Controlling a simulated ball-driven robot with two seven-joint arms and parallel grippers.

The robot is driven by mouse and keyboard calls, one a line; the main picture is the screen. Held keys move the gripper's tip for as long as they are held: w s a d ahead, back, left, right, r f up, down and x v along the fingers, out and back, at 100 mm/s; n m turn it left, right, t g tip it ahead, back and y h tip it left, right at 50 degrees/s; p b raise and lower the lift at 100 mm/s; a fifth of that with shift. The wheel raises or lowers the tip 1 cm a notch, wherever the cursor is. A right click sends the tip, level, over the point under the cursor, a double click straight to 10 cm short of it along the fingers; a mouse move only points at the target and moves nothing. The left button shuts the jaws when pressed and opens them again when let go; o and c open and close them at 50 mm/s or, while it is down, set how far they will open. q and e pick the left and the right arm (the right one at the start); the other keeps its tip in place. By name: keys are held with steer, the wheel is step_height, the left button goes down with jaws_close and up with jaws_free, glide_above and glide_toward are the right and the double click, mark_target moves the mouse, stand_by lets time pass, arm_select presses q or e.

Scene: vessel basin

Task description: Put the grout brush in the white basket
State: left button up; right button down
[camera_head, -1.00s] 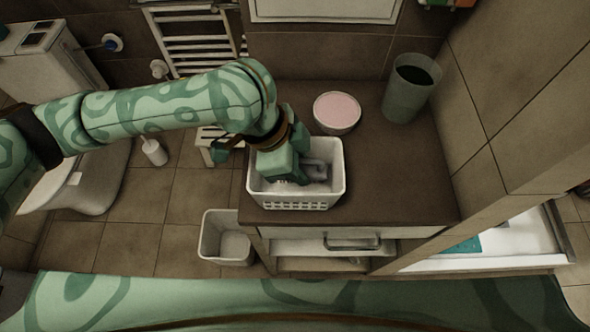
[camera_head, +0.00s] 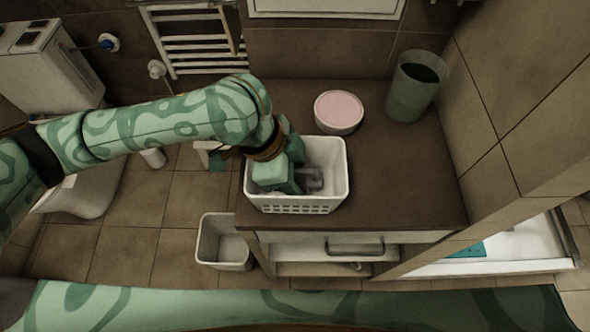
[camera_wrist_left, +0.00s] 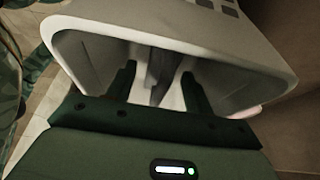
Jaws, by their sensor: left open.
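The white basket (camera_head: 325,201) stands near the front left of the brown counter. My left gripper (camera_head: 299,184) reaches down into it from the left, with its fingers open. A grey thing (camera_head: 313,181), probably the grout brush, lies in the basket beside the fingers; its shape is partly hidden by my gripper. In the left wrist view, the basket (camera_wrist_left: 268,62) surrounds my two dark fingers (camera_wrist_left: 158,90), which stand apart. A grey narrow piece (camera_wrist_left: 160,65) shows between or beyond them; contact cannot be told. My right gripper is not in view.
A bowl with pink contents (camera_head: 339,110) stands behind the basket, and a grey-green bin (camera_head: 412,92) at the back right. A white bin (camera_head: 226,243) is on the floor at the counter's left. The counter's right side (camera_head: 410,180) is clear.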

arm_select(q)
steer(key=p+v, duration=0.5)
steer(key=v, duration=0.7)
